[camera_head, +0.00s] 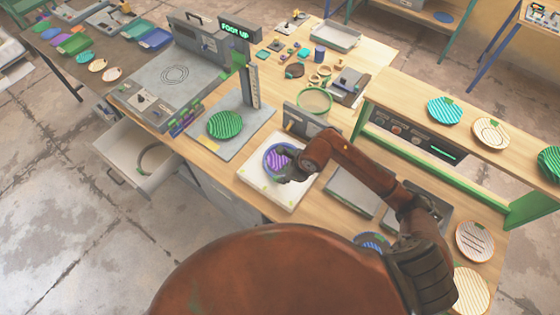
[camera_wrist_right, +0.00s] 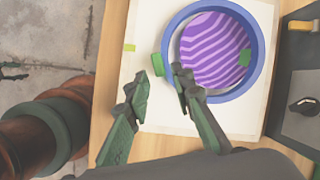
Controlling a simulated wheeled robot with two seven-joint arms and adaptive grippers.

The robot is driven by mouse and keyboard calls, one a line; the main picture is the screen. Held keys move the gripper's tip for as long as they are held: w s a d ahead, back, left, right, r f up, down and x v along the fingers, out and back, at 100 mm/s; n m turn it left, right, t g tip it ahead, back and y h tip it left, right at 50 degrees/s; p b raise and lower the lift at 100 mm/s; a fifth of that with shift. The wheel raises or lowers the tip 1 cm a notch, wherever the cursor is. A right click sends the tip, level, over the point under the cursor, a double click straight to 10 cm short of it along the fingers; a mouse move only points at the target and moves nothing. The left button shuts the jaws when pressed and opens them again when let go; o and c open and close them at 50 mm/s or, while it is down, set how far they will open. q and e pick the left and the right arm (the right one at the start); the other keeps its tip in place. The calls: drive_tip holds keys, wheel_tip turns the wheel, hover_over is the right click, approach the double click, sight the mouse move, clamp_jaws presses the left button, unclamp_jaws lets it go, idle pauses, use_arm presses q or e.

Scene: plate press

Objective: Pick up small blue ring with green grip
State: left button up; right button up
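The small blue ring (camera_head: 266,162) lies around a purple striped plate (camera_head: 275,160) on a white square mat (camera_head: 262,188). In the right wrist view the ring (camera_wrist_right: 258,62) shows large, with a green grip (camera_wrist_right: 155,66) on its left side. A second green tab (camera_wrist_right: 245,57) sits at the right, by the plate's edge. My right gripper (camera_head: 288,175) is over the ring's near side in the head view. In the wrist view its fingers (camera_wrist_right: 160,83) are apart, close to the green grip, with nothing seen between them. My left gripper is not in view.
A green plate (camera_head: 225,124) lies on a grey stand left of the mat. A grey box (camera_wrist_right: 303,90) is close on the right. A drawer (camera_head: 140,165) is open at left. Striped plates line the right shelf.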

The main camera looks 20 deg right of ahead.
sight(279, 177)
drive_tip(key=shift+w+a+f+p, duration=0.15)
drive_tip(key=shift+f+p, duration=0.15)
drive_tip(key=shift+f, duration=0.2)
drive_tip(key=shift+s+a+f+p, duration=0.15)
drive_tip(key=shift+f+p, duration=0.1)
drive_tip(key=shift+f, duration=0.2)
drive_tip(key=shift+w+a+f, duration=0.2)
drive_tip(key=shift+w+f, duration=0.65)
drive_tip(key=shift+f, duration=0.05)
drive_tip(key=shift+w+f, duration=0.45)
drive_tip(key=shift+f, duration=0.1)
drive_tip(key=shift+s+a+f, duration=0.1)
drive_tip(key=shift+s, duration=0.35)
drive_tip(key=shift+w, duration=0.25)
drive_tip(key=shift+c, duration=1.1)
drive_tip(key=shift+s, duration=0.15)
clamp_jaws()
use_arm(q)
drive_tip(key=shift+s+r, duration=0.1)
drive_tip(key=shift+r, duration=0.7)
